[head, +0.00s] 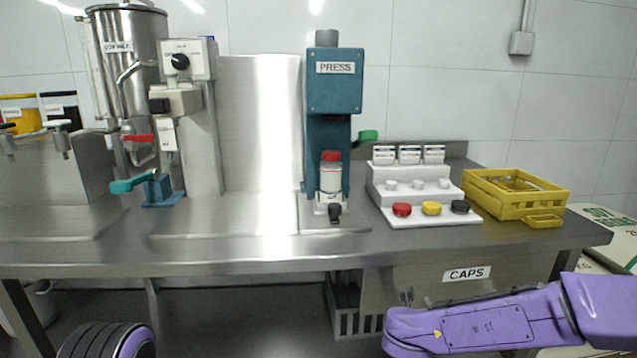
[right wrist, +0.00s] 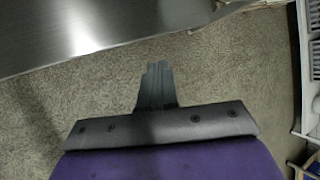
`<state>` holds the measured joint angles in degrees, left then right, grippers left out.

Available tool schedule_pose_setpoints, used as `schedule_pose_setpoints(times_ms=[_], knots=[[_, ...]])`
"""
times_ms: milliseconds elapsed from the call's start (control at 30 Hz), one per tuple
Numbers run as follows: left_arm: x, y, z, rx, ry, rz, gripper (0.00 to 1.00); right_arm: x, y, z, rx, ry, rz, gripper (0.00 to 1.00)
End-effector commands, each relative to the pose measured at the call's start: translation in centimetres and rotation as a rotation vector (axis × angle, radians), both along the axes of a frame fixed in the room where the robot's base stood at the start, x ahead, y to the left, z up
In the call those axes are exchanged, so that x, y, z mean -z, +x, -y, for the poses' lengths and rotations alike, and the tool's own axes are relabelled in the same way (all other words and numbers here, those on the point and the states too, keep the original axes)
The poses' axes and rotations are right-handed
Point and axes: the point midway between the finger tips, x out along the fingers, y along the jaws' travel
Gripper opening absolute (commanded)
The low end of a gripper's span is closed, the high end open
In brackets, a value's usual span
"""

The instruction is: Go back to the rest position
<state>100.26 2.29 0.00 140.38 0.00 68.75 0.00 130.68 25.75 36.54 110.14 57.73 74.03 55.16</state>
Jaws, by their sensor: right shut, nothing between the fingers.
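My right gripper (right wrist: 158,85) shows in the right wrist view with its fingers together and nothing between them. It points over the bare floor, beside and apart from the steel table edge at upper left. In the head view my purple right arm (head: 470,325) lies across the lower right, in front of the bench; I cannot make out its fingers there. A dark and purple part of my left arm (head: 105,342) shows at the bottom left. My left gripper is out of view.
The steel bench (head: 260,255) holds a blue press (head: 335,80) with a red-capped bottle (head: 330,175) in it. The floor (right wrist: 225,75) below the wrist is clear.

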Motion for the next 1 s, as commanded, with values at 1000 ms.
schedule_pose_setpoints(times_ms=[1000], knots=[[-12.3, 0.0, 0.0, 0.000, 0.000, 0.000, 0.46, 11.5, -33.4, 8.7, -2.169, -0.882, -0.917, 0.00]])
